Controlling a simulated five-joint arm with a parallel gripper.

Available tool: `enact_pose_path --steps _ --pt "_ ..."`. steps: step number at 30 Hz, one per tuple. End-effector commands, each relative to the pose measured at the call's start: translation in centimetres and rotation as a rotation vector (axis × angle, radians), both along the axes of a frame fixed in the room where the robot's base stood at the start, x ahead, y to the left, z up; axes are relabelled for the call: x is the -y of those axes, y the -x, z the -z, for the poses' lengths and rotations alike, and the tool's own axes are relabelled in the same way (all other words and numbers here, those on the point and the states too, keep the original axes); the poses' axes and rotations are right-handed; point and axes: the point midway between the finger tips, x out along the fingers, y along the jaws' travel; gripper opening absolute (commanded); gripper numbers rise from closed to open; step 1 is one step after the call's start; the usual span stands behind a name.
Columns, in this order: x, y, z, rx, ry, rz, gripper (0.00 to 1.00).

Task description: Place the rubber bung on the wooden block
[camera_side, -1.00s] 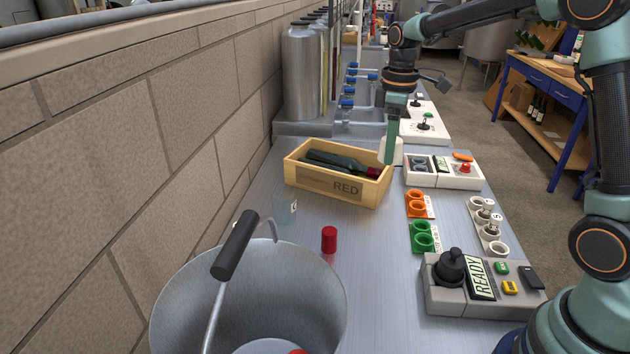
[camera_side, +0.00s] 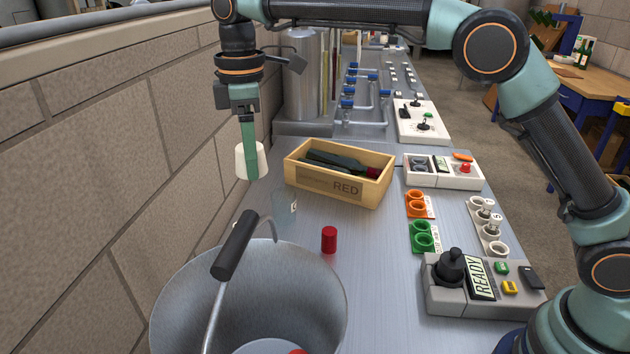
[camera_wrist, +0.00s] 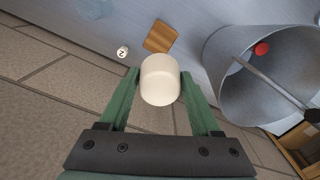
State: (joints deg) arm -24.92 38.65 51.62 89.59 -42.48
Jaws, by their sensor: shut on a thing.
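The rubber bung (camera_side: 240,161) is a cream-white tapered plug. My gripper (camera_side: 251,165) is shut on it and holds it in the air near the brick wall, left of the wooden crate. In the wrist view the bung (camera_wrist: 160,82) sits between the green fingers of my gripper (camera_wrist: 159,78). The wooden block (camera_wrist: 160,37) is a small flat brown square on the grey bench, just beyond the bung in that view, with a gap between them. I do not see the block in the side view.
A metal bucket (camera_side: 170,322) with a raised handle stands in front; the wrist view shows a red piece (camera_wrist: 262,48) in it. A red cap (camera_side: 329,239), a clear glass (camera_side: 284,207) and a bottle crate (camera_side: 315,185) are on the bench. A small round marker (camera_wrist: 122,52) lies near the block.

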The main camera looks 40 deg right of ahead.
Motion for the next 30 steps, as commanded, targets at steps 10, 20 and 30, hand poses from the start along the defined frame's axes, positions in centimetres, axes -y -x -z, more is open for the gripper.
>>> enact_pose_path --steps 10,20,30 --pt "0.1 0.2 8.2 -0.007 0.003 0.001 0.06" --pt "0.1 0.0 14.3 -0.001 0.001 0.001 0.06" --pt "0.1 0.1 17.4 -0.004 0.003 0.001 0.06"
